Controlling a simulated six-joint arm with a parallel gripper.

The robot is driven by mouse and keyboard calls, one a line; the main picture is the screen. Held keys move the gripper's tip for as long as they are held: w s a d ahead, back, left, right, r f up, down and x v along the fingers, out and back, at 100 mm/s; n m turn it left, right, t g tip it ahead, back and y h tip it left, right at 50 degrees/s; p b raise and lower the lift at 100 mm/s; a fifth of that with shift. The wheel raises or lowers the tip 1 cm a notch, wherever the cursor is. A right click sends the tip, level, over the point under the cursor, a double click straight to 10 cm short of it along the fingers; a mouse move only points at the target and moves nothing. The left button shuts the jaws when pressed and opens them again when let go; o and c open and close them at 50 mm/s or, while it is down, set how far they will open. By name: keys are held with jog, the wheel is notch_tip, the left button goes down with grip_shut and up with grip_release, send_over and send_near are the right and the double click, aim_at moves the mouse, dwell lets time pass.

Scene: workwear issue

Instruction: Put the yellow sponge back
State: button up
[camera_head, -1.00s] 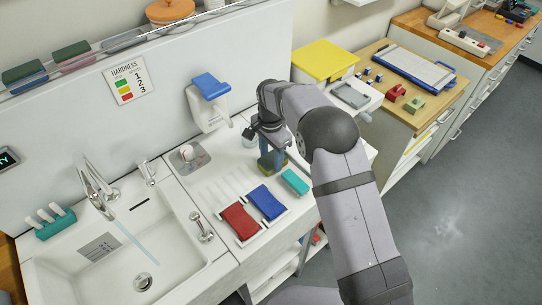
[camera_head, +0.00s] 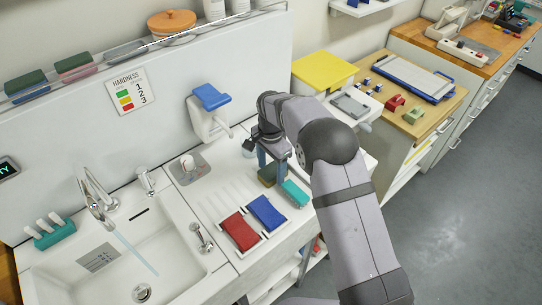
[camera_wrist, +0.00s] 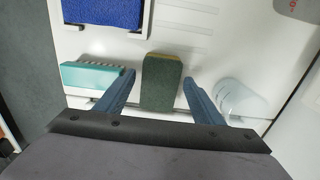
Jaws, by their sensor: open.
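The sponge (camera_wrist: 161,85) has a dark green scouring face and a yellow edge. It rests on the white counter, and in the head view (camera_head: 267,175) it is partly hidden by my gripper. My gripper (camera_head: 273,165) points down at it. In the wrist view my gripper (camera_wrist: 159,77) is open, with one blue-grey finger on each side of the sponge and a visible gap on both sides. A rack (camera_head: 90,72) on the ledge above the sink holds a green-topped sponge (camera_head: 27,84) and a reddish, green-topped sponge (camera_head: 76,66).
A teal brush (camera_wrist: 92,76) lies left of the fingers in the wrist view, and a clear cup (camera_wrist: 238,98) stands to the right. Red (camera_head: 240,231) and blue (camera_head: 267,212) cloths lie nearby on the counter. A blue-topped dispenser (camera_head: 211,97) is on the wall panel.

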aim_at(273, 172)
notch_tip(273, 172, up, 12)
jog(key=b, duration=0.2)
jog(key=shift+b, duration=0.35)
jog(key=shift+f, duration=0.1)
jog(key=s+d+f+n, duration=0.2)
jog(key=s+d+n, duration=0.2)
jog(key=s+d, duration=0.7)
jog(key=s+d+f+n, duration=0.2)
jog(key=s+d, duration=0.2)
jog(key=s, duration=0.4)
jog(key=s+d+f+n, duration=0.3)
jog(key=s+d, duration=0.2)
jog(key=s, duration=0.3)
jog(key=shift+d+f, duration=0.3)
jog(key=shift+f, duration=0.05)
jog(key=shift+s, duration=0.1)
